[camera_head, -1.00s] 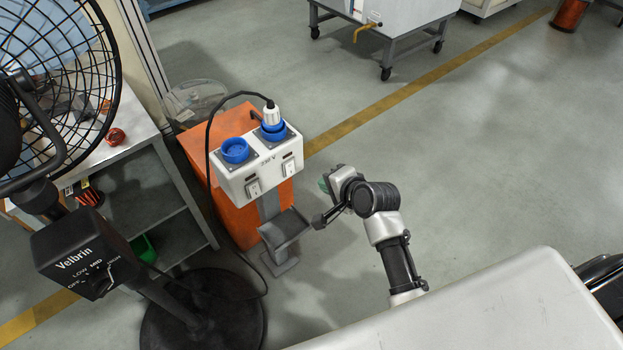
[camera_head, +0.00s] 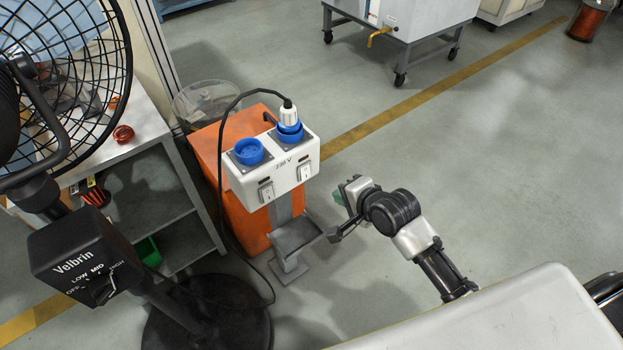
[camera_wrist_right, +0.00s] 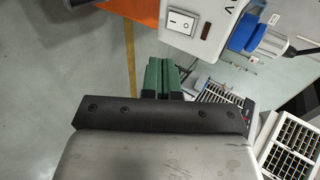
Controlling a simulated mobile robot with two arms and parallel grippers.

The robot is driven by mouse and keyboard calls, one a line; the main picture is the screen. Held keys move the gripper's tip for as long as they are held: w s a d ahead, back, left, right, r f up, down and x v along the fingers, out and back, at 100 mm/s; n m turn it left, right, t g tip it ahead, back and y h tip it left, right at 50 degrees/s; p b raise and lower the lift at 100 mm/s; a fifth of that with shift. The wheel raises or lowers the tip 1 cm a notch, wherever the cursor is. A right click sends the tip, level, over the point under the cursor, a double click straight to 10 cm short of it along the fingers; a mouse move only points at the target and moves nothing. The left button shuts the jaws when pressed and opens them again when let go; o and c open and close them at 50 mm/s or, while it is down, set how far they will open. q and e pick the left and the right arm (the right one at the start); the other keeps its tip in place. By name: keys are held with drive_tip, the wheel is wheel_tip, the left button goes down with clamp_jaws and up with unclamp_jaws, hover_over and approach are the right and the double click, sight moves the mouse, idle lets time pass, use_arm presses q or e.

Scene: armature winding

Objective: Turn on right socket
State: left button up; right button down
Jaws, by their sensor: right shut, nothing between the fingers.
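A white socket box (camera_head: 275,172) marked 230 V stands on a grey post. It has two blue sockets on top and two rocker switches on its front. The right socket (camera_head: 290,132) has a white plug (camera_head: 287,114) in it; the left socket (camera_head: 248,152) is empty. The right switch (camera_head: 305,172) also shows in the right wrist view (camera_wrist_right: 183,22), near the top edge. My right gripper (camera_head: 341,197) is right of the box and lower in the picture, apart from it. Its green fingers (camera_wrist_right: 166,78) are shut and empty, below the switch in the wrist view. My left gripper is out of view.
A black fan (camera_head: 80,255) stands at the left, beside a shelf table (camera_head: 150,135). An orange cabinet (camera_head: 235,220) is behind the box. A black cable hangs from the plug along the box's left side. Open floor lies to the right.

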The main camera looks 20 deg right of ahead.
drive_tip(key=b, duration=0.2)
approach(306, 177)
wheel_tip(306, 177, down, 3)
drive_tip(key=w, duration=0.2)
drive_tip(key=w+a, duration=0.1)
drive_tip(key=w+f+b, duration=0.1)
drive_tip(key=shift+w+a+f, duration=0.1)
drive_tip(key=shift+w+a, duration=0.1)
drive_tip(key=shift+a, duration=0.1)
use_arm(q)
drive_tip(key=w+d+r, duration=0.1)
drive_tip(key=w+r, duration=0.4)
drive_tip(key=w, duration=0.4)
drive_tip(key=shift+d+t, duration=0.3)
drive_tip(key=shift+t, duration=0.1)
use_arm(e)
drive_tip(key=shift+w+a, duration=0.2)
drive_tip(key=shift+w, duration=0.3)
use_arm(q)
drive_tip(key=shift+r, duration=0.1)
use_arm(e)
drive_tip(key=shift+f, duration=0.15)
drive_tip(key=shift+w, duration=0.1)
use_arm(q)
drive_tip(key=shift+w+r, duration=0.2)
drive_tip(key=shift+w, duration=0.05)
